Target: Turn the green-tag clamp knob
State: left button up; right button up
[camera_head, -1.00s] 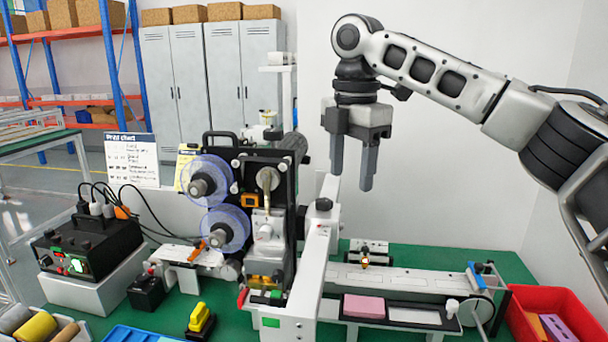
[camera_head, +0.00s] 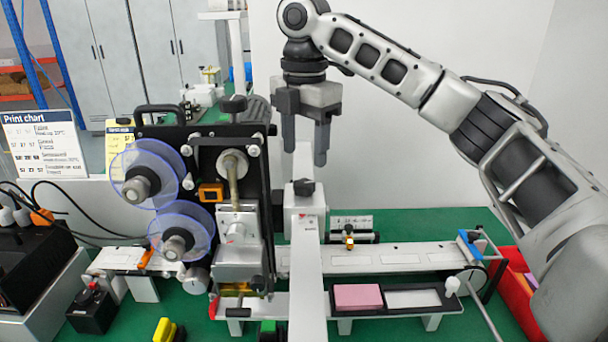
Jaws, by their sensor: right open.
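My right gripper (camera_head: 305,150) is open and empty, its two dark fingers pointing down. In the picture it hangs just above a black knob (camera_head: 304,187) on top of a white upright; the depth between them is hard to judge. A small green tag (camera_head: 267,327) shows at the bottom edge, by the near end of the white bar (camera_head: 306,280), partly cut off. I cannot tell for sure which knob the green tag marks. The black coder machine (camera_head: 205,160) with two clear blue reels stands left of the bar. My left gripper is not in view.
A conveyor (camera_head: 405,257) runs right from the bar. In front of it, a black tray (camera_head: 447,298) holds a pink block (camera_head: 357,297). A red bin (camera_head: 515,290) is at the right. A black box (camera_head: 35,265) with cables stands left. The back-right green tabletop (camera_head: 430,222) is clear.

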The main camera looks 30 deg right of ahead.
aim_at(304, 183)
notch_tip(304, 183, down, 6)
jog(key=shift+w+f, duration=0.1)
dwell(0.4)
jog(key=c, duration=1)
